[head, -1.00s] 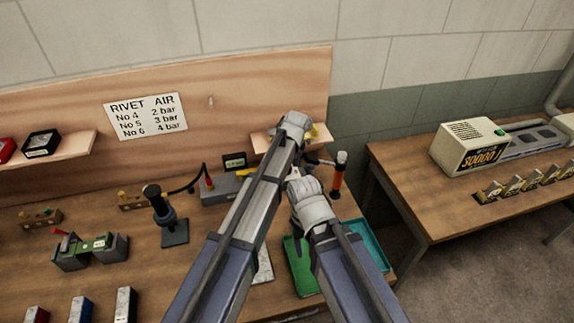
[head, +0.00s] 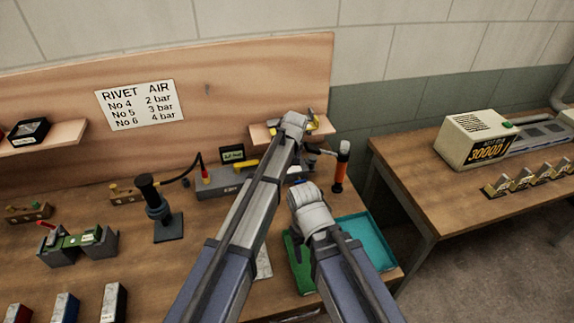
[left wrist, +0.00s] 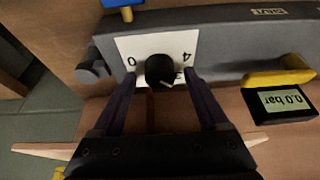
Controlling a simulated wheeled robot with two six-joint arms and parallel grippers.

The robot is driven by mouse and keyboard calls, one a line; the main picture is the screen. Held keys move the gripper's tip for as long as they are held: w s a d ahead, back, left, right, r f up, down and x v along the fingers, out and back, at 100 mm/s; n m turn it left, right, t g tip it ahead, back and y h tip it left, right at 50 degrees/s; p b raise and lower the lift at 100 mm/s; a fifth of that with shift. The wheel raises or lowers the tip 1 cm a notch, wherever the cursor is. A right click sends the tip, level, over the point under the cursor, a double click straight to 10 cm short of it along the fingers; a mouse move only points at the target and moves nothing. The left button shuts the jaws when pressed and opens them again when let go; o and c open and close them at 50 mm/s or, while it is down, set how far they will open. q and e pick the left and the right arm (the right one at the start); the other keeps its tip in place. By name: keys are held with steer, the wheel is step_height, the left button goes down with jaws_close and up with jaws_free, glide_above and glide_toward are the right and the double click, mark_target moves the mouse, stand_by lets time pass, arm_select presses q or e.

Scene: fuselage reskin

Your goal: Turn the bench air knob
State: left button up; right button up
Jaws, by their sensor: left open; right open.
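The black air knob (left wrist: 160,70) sits on a white dial plate (left wrist: 126,47) with numbers, on the grey air unit (left wrist: 215,40). In the left wrist view my open left gripper (left wrist: 160,77) has one finger on each side of the knob; I cannot tell whether they touch it. The knob's pointer is a pale line towards the lower right. The small display (left wrist: 287,102) reads 0.0 bar. In the head view the grey unit (head: 213,184) shows, but my left arm hides the knob. My right gripper (head: 301,189) is low, right of my left arm, its fingers mostly hidden.
A yellow lever (left wrist: 278,78) is beside the dial. A black stand (head: 160,210) is left of the unit.

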arm_select(q)
steer(key=shift+w+f, duration=0.1)
steer(key=shift+f, duration=0.05)
steer(key=shift+c, duration=0.2)
jaws_close()
stand_by(0.4)
